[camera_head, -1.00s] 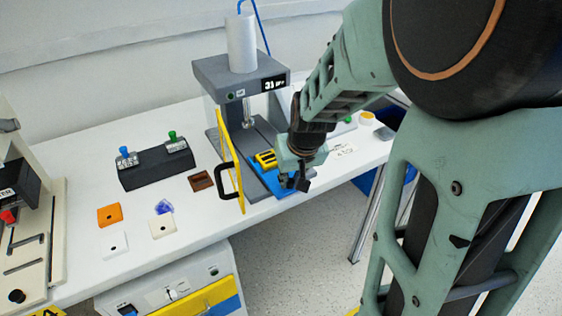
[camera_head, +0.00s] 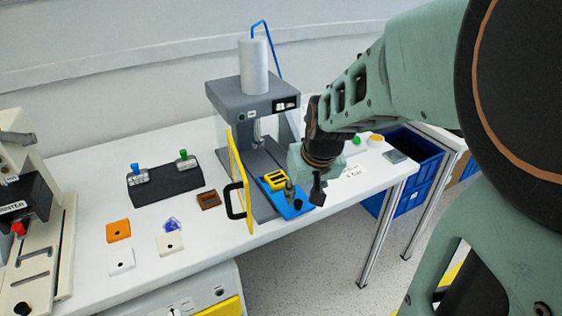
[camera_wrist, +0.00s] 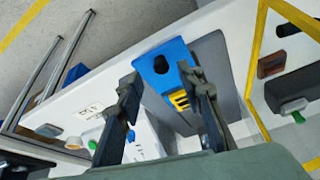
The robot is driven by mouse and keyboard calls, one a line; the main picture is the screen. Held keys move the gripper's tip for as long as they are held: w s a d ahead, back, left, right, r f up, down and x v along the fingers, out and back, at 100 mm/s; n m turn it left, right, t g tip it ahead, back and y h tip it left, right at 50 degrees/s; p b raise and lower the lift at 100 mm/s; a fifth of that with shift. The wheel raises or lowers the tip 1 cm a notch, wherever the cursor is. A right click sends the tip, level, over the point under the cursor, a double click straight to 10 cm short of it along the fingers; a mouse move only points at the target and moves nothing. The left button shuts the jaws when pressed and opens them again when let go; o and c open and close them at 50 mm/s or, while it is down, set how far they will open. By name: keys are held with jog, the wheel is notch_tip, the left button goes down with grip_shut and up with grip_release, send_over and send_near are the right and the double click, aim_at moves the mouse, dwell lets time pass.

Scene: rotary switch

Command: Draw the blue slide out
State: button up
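The blue slide (camera_head: 289,208) sticks out of the front of the grey press (camera_head: 240,95), with a yellow slotted block (camera_head: 275,180) on it. A dark round knob or hole (camera_head: 297,203) marks its front end. In the wrist view the blue slide's front end (camera_wrist: 172,51) lies just past my fingertips, between their lines. My gripper (camera_head: 303,193) points down over this front end in the head view. Whether a finger touches the slide cannot be told.
A yellow-framed door (camera_head: 238,175) with a black handle stands open left of the slide. Left on the white table are a dark switch box (camera_head: 165,186), a brown block (camera_head: 208,200) and small plates. The table's front edge is close to the slide; open floor lies beyond.

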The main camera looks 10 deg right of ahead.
jog(key=v, duration=0.3)
jog(key=shift+s+r, duration=0.1)
jog(key=shift+r, duration=0.25)
